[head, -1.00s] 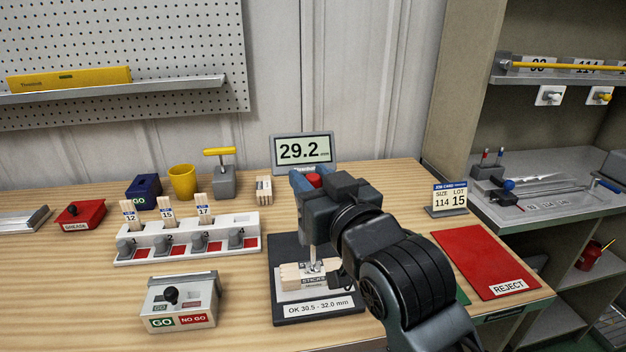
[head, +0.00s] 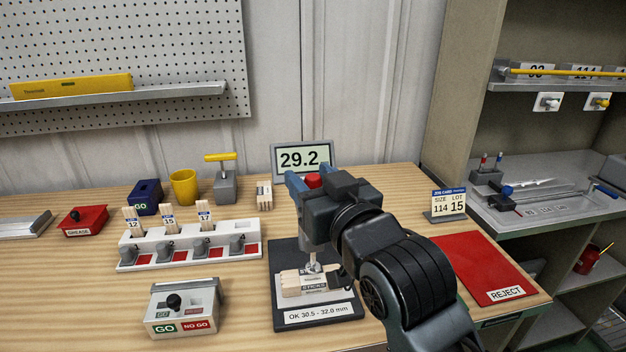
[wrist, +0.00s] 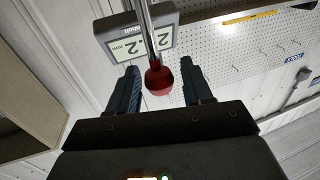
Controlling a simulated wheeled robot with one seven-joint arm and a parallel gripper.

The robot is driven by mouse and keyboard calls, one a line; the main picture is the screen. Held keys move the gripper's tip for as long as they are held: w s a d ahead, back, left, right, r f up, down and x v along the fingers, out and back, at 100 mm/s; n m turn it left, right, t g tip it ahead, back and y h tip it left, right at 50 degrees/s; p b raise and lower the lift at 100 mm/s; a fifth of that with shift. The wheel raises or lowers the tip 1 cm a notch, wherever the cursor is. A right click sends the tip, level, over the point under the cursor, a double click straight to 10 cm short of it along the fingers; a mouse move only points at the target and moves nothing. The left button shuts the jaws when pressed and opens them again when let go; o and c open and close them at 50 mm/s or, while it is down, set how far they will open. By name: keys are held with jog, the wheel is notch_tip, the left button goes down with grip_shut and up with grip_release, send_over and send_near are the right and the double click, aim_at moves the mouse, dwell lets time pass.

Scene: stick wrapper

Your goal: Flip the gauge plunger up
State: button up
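The gauge stands on a dark base (head: 282,262) labelled "OK 30.5 - 32.0 mm". Its display (head: 276,150) reads 29.2. The plunger's red knob (head: 314,181) shows beside my gripper in the head view. In the wrist view the red knob (wrist: 158,79) on its metal rod sits between my two fingers. My gripper (wrist: 160,88) is open around the knob, with visible gaps on both sides. A wooden stick bundle (head: 303,284) lies on the base under the plunger foot. My gripper hides part of the gauge in the head view.
A white rack (head: 190,250) with upright sticks stands left of the gauge. A GO/NO GO box (head: 184,308) is at front left. A yellow-handled block (head: 225,186) stands behind the rack.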

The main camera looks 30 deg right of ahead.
jog(key=shift+o, duration=0.3)
jog(key=s, duration=0.7)
jog(key=shift+s+a+b, duration=0.2)
jog(key=shift+s+b, duration=0.2)
jog(key=shift+b, duration=0.05)
jog(key=s+f+g+y, duration=0.1)
jog(key=s+f, duration=0.7)
jog(key=s, duration=0.3)
jog(key=s+f+g, duration=0.1)
jog(key=s+f, duration=0.7)
jog(key=s, duration=0.3)
jog(key=s+g, duration=0.1)
jog(key=s, duration=0.9)
jog(key=shift+s+d+f+n, duration=0.2)
jog(key=shift+s+f+n, duration=0.05)
jog(key=shift+f+n, duration=0.1)
